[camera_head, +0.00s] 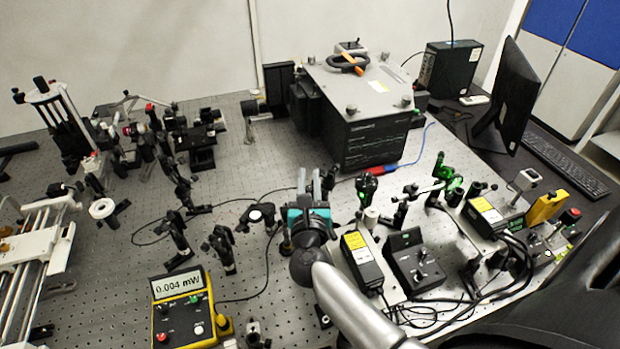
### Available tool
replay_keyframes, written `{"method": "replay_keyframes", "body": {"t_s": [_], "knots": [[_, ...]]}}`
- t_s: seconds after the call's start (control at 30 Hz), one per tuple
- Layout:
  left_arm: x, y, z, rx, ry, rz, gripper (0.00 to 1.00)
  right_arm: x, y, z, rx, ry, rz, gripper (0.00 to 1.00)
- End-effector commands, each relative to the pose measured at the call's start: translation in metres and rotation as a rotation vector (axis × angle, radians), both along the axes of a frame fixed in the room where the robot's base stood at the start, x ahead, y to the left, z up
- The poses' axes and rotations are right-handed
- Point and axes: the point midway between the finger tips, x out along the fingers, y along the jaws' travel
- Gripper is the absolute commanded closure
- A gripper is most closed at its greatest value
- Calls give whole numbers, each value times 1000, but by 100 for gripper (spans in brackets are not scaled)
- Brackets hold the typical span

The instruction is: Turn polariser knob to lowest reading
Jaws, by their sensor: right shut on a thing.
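My right gripper (315,183) reaches in from the lower right over the middle of the bench, its fingers pointing away from me. It is shut on the polariser knob, which is mostly hidden by the fingers and the teal gripper body. The yellow power meter (183,330) stands at the lower left of centre, and its display (178,284) reads 0.004 mW. My left gripper is not in view.
Several black optic mounts (222,250) stand close on the left of my right gripper. A black control box (418,266) and a yellow-labelled box (364,260) stand close on its right, with loose cables. A large dark instrument (368,110) stands behind.

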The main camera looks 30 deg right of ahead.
Motion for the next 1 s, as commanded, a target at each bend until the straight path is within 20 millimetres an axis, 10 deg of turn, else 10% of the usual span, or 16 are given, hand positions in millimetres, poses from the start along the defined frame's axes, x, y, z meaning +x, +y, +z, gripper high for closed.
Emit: {"method": "replay_keyframes", "body": {"t_s": [0.67,0.7,1.0], "knots": [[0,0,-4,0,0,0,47,2,6,-1,0,2,203,100],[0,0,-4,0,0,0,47,2,6,-1,1,2,203,75],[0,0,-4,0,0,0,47,2,6,0,0,1,202,47]]}}
